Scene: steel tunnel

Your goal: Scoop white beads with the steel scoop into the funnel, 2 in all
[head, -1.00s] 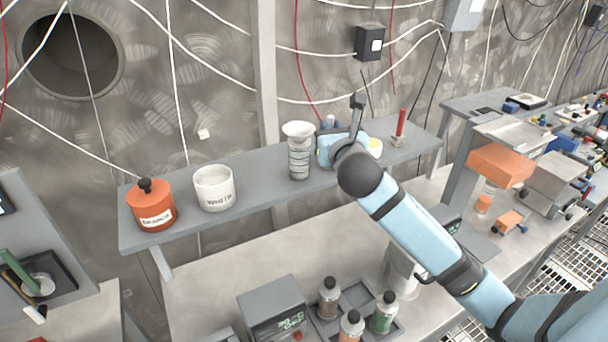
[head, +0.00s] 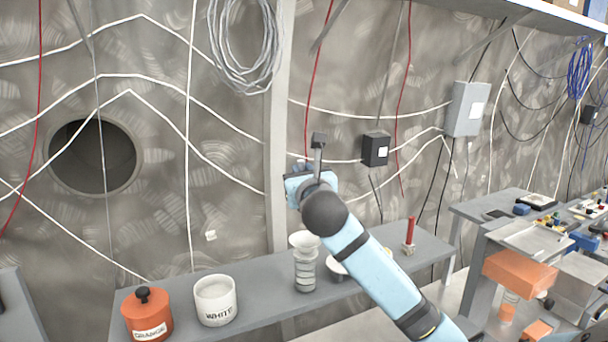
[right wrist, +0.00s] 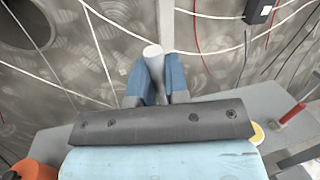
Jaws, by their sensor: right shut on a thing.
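My right gripper (head: 300,186) is raised above the shelf, over the funnel, pointing away from the head camera. In the right wrist view its two blue fingers (right wrist: 157,85) are shut on a pale grey round bar, which I take for the handle of the steel scoop (right wrist: 153,58). The scoop's bowl is hidden, so I cannot tell whether it holds beads. The white funnel (head: 303,240) sits upright on a ribbed clear vessel (head: 304,272) on the shelf. The jar marked WHITE (head: 216,302) stands open to its left; its beads cannot be made out. My left gripper is out of view.
An orange jar (head: 147,318) with a black knob stands at the shelf's left end. A pale dish (head: 338,267) is partly behind my right arm. A red rod on a stand (head: 409,232) is further right. Cables hang on the wall behind.

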